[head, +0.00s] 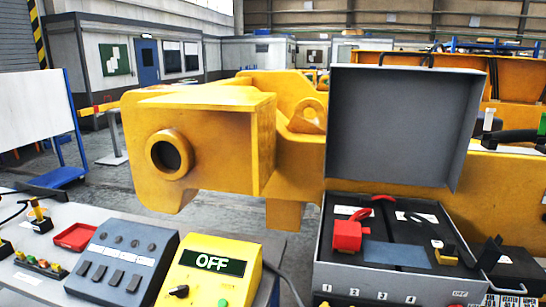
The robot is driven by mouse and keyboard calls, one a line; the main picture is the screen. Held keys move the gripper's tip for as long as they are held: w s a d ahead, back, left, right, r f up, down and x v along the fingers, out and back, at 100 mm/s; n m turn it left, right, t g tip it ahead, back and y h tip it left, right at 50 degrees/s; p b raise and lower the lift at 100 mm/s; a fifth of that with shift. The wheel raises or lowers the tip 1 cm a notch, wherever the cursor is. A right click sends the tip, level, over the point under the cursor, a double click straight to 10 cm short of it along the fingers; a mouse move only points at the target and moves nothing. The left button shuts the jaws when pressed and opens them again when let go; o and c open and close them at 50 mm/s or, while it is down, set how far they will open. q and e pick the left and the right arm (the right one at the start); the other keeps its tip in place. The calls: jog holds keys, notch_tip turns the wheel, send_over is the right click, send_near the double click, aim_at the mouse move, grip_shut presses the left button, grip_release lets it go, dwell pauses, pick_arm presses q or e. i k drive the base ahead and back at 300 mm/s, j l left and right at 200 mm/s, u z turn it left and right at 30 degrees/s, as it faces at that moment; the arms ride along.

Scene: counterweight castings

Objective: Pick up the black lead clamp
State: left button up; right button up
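A black clamp-like piece (488,253), which looks like the black lead clamp, stands at the right rim of the open grey box (332,270). Its lower part and its lead are hard to make out against the dark parts around it. A red clamp (347,235) with a red lead sits inside the box at the left, on the dark top of the unit there. I cannot make out either of my grippers in the head view, and nothing is seen touching the black clamp.
The box's raised grey lid (400,125) blocks the view behind it. A yellow control box (212,270) reading OFF and a grey button panel (122,262) stand to the left, near a red tray (76,237). A large yellow casting (225,130) lies behind.

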aim_at(448, 249)
jog(key=z, duration=1.3)
